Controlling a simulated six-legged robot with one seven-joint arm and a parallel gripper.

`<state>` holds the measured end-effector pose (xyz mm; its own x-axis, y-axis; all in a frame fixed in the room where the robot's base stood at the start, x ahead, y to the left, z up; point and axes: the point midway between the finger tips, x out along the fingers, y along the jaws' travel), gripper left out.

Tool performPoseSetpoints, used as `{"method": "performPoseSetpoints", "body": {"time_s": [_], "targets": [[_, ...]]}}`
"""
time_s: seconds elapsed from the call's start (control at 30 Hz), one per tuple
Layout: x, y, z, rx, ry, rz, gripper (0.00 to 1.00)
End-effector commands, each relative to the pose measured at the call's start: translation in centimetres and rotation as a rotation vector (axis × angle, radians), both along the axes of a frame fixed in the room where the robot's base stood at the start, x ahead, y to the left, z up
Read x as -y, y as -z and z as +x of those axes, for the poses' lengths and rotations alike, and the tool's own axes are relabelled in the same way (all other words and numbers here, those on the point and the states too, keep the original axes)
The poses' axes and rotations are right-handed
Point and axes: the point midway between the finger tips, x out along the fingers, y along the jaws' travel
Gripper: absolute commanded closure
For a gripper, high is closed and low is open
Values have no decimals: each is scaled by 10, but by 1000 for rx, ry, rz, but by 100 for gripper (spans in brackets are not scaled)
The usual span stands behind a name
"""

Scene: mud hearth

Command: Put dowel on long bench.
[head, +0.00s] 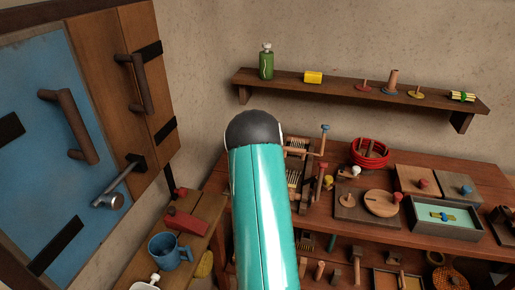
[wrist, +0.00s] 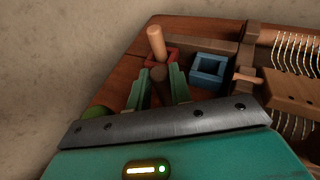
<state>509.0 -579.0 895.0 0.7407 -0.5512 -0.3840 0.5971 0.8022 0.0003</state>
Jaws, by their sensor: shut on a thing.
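In the wrist view my gripper (wrist: 160,86) is shut on a dark brown round stick, which I take to be the dowel (wrist: 160,78). Its end shows between the two green fingers; its lower part is hidden. A lighter wooden peg (wrist: 157,42) stands behind it, at a red square holder (wrist: 174,55). The long bench (head: 345,236) is the reddish-brown table at the right in the head view; its surface also appears below the gripper in the wrist view (wrist: 122,72). In the head view my teal arm hides the gripper and the dowel.
A blue square holder (wrist: 208,70) and a wired wooden frame (wrist: 290,85) lie right of my gripper. Boards, a red coil (head: 369,154) and a tray (head: 445,218) crowd the bench. A wall shelf (head: 345,88) hangs above. A side bench (head: 195,205) holds a blue mug (head: 168,250).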

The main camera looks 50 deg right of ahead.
Motion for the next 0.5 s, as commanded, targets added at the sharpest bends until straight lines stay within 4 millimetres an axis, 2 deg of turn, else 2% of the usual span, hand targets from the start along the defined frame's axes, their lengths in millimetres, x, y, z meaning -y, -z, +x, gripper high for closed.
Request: {"method": "performPoseSetpoints", "body": {"time_s": [0.3, 0.33, 0.4, 0.5], "targets": [[0, 2, 0, 1, 0, -1, 100], [0, 2, 0, 2, 0, -1, 73], [0, 2, 0, 2, 0, -1, 59], [0, 2, 0, 2, 0, -1, 57]]}}
